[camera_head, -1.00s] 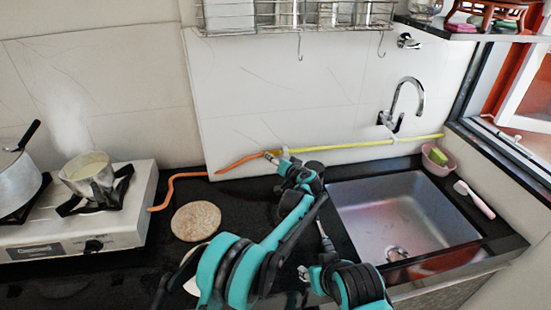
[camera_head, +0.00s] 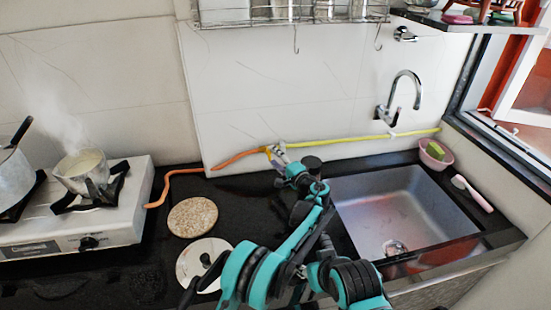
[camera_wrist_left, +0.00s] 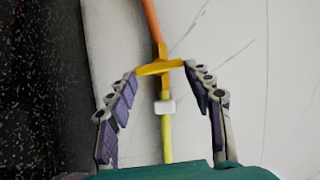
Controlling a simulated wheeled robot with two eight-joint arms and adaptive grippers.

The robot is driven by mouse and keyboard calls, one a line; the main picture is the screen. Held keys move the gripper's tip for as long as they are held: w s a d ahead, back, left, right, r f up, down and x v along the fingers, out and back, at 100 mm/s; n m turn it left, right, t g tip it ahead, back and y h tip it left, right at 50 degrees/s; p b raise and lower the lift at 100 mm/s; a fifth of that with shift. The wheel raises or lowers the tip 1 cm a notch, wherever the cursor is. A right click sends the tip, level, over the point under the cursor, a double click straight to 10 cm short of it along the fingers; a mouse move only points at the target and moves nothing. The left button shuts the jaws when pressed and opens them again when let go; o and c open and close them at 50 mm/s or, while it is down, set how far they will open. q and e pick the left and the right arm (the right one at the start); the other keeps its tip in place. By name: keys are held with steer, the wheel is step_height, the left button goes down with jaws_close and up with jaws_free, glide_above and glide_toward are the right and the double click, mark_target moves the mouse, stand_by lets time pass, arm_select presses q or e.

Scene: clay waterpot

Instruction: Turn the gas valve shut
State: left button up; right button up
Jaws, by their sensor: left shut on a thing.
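The gas valve is a small yellow fitting with a crossbar handle (camera_wrist_left: 157,68), between an orange hose (camera_wrist_left: 151,20) and a yellow pipe (camera_wrist_left: 168,148) on the wall. In the head view the valve is small and mostly hidden by my left gripper (camera_head: 277,153). In the left wrist view my left gripper (camera_wrist_left: 160,73) has a fingertip at each end of the handle and is shut on it. The handle lies across the line of the pipe in that view. My right gripper is not in view.
A white stove (camera_head: 75,225) with a steaming pot (camera_head: 83,172) stands at the left. A round cork mat (camera_head: 192,217) and a white lid (camera_head: 188,267) lie on the black counter. A steel sink (camera_head: 405,215) and a faucet (camera_head: 407,88) are at the right.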

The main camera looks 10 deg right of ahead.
arm_select(q)
steer(key=shift+m, duration=0.5)
steer(key=shift+w, duration=0.1)
steer(key=o, duration=1.1)
steer(key=shift+o, duration=0.2)
